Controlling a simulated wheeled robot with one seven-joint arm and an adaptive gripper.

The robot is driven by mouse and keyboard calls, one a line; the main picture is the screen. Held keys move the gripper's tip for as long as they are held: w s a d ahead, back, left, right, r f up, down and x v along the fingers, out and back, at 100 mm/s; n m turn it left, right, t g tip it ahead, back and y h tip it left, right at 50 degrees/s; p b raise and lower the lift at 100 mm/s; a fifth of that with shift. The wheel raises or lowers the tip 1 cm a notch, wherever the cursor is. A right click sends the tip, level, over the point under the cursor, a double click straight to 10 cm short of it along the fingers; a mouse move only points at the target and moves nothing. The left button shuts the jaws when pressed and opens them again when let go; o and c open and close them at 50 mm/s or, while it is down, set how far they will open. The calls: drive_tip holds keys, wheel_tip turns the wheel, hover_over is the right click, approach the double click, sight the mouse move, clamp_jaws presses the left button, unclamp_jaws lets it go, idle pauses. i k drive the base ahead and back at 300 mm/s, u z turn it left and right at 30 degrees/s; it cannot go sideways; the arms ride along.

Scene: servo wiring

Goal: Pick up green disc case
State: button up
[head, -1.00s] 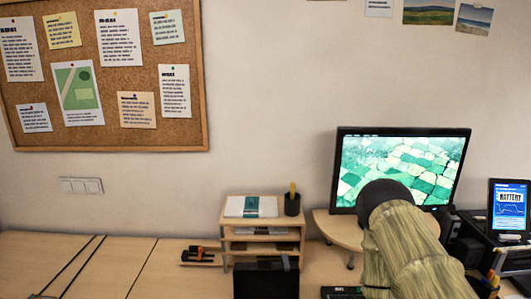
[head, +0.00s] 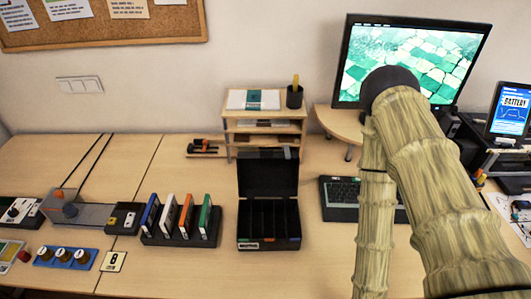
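The green disc case (head: 207,217) stands upright at the right end of a dark rack (head: 182,241) on the table. An orange case (head: 186,214), a white case with a reddish side (head: 168,215) and a blue case (head: 150,212) stand in a row to its left. My arm reaches up on the right side of the head view, well apart from the rack. My gripper is not visible in this view.
An open black box with compartments (head: 240,217) stands just right of the rack. A wooden shelf (head: 226,128) is behind it. A keyboard (head: 341,214) and a monitor (head: 350,62) are at right. A blue panel with knobs (head: 91,261) lies at left.

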sight(206, 218)
drive_tip(key=k, duration=0.5)
drive_tip(key=u, duration=3.1)
drive_tip(key=k, duration=1.5)
drive_tip(key=z, duration=1.35)
